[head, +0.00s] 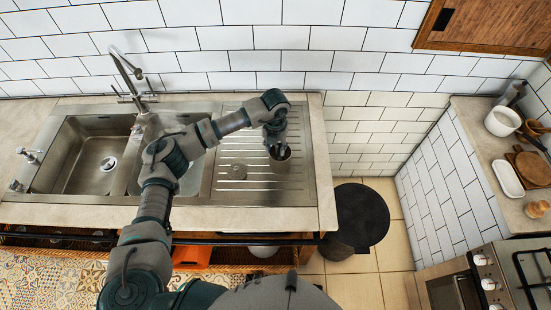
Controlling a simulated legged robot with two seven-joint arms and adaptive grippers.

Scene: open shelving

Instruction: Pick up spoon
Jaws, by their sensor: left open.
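My left arm comes in from the lower left and reaches over the steel drainboard (235,192) to the right of the sink. My left gripper (277,138) points down, is open, and is over or beside a small dark round container (284,154) on the drainboard. The gripper covers part of that container, and I cannot tell whether they touch. I cannot make out a spoon clearly; one in or behind the container would be hidden by the gripper. My right gripper is not in view.
The steel sink (75,160) and its faucet (135,85) are at left. A black round stool (362,214) stands right of the counter. A white pot (502,121) and white dish (506,178) sit on the right counter, beside the stove (533,272).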

